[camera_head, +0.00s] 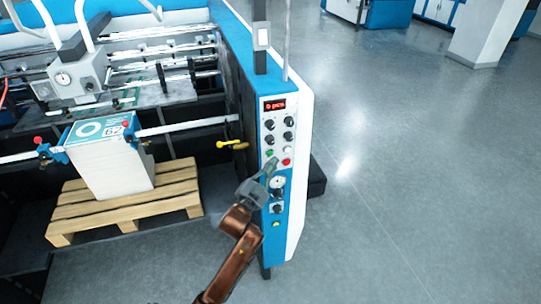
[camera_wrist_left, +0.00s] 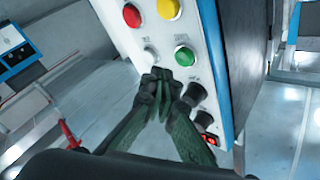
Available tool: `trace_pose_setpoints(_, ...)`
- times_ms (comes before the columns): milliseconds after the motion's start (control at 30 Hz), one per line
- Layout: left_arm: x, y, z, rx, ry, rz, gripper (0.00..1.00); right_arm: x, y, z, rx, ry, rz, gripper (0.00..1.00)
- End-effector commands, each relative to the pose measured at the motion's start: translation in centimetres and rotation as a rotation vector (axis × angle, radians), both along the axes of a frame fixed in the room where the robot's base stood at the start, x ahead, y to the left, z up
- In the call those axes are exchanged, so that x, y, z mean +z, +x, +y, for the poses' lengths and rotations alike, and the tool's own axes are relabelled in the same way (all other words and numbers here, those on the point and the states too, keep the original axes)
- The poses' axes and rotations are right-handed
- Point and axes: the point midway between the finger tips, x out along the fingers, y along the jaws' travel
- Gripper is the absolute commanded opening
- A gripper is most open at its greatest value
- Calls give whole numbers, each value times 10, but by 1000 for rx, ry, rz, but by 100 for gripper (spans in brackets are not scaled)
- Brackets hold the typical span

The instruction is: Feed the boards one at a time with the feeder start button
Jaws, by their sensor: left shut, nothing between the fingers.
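The control panel (camera_head: 290,205) stands on the machine's near side, with a red display (camera_head: 275,104) reading what looks like 0 pcs. A green button (camera_head: 269,153) sits on it, and the green button also shows in the left wrist view (camera_wrist_left: 184,56). My left gripper (camera_head: 271,165) is shut and empty, its tips close to the panel just below the green button. In the left wrist view its fingertips (camera_wrist_left: 158,82) are near the green and grey buttons; contact cannot be told. The board stack (camera_head: 110,170) stands on a wooden pallet (camera_head: 130,206). My right gripper is not in view.
Black knobs (camera_head: 288,122) and a red button (camera_head: 286,162) sit close to my fingers. The left wrist view also shows a yellow button (camera_wrist_left: 168,8). A yellow-handled lever (camera_head: 229,144) juts out left of the panel. The grey floor (camera_head: 410,180) on the right is clear.

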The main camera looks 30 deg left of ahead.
Motion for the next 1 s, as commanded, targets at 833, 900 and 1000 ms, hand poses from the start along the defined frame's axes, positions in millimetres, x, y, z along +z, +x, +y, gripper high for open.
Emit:
trace_pose_setpoints(833,1,8,9,0,0,-1,0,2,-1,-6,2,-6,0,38)
trace_pose_setpoints(900,1,8,9,0,0,-1,0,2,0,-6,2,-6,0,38)
trace_pose_setpoints(1000,1,8,9,0,0,-1,0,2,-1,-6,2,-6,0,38)
